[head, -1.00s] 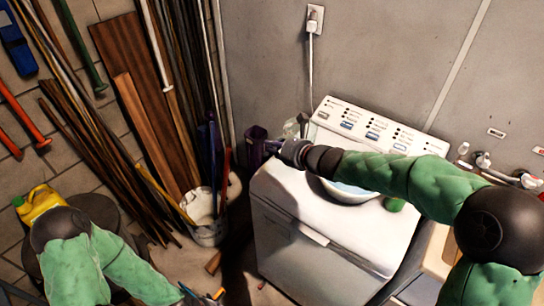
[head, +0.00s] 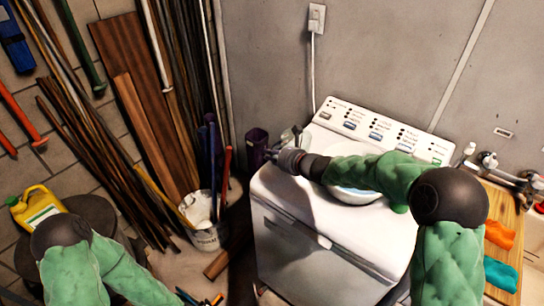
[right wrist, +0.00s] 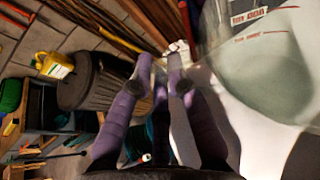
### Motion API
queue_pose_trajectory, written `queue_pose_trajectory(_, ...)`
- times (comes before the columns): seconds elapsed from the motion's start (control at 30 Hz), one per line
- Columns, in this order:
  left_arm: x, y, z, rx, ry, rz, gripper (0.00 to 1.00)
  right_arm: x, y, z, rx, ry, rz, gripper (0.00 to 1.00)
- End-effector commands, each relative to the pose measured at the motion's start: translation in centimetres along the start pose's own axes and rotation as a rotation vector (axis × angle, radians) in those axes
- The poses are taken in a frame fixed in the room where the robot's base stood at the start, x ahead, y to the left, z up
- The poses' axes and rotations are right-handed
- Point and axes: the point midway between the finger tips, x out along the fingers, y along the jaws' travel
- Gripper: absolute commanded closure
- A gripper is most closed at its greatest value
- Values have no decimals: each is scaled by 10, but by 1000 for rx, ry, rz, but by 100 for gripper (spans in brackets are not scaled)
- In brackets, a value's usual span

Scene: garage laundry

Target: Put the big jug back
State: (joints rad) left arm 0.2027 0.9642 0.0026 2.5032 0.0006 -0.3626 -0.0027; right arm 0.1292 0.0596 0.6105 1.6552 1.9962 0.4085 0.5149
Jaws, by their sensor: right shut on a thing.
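The big jug is clear with red markings and fills the upper right of the right wrist view (right wrist: 265,65). In the head view, part of it shows as a pale translucent shape (head: 288,137) at the washer's back left corner. My right gripper (head: 270,155) is there, with its purple fingers closed. In the right wrist view the fingers (right wrist: 163,75) lie beside the jug, with a pale strip between them that looks like its handle. The grip itself is partly hidden. My left forearm is at lower left; its gripper is out of the picture.
The white washer (head: 310,235) stands under my right arm. A sink and wooden board (head: 507,215) are at right. A white bucket (head: 207,238) and leaning planks (head: 135,130) stand at left.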

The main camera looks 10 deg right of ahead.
Motion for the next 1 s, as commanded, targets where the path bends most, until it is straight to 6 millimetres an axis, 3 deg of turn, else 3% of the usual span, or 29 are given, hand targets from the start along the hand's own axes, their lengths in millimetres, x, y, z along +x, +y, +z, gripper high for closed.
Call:
queue_pose_trajectory(0.3,3,-1,0,0,1,0,60,1,0,-2,-2,-1,0,100)
queue_pose_trajectory(0.33,2,-1,0,0,0,0,60,1,0,-1,-1,-1,0,75)
queue_pose_trajectory(0.4,2,-1,0,0,0,0,60,0,0,-1,-1,-1,0,60)
queue_pose_trajectory(0.83,-2,1,0,0,1,0,60,-1,0,3,-1,-1,0,60)
queue_pose_trajectory(1.0,-8,3,0,0,1,0,60,-24,-1,4,-2,-2,-2,60)
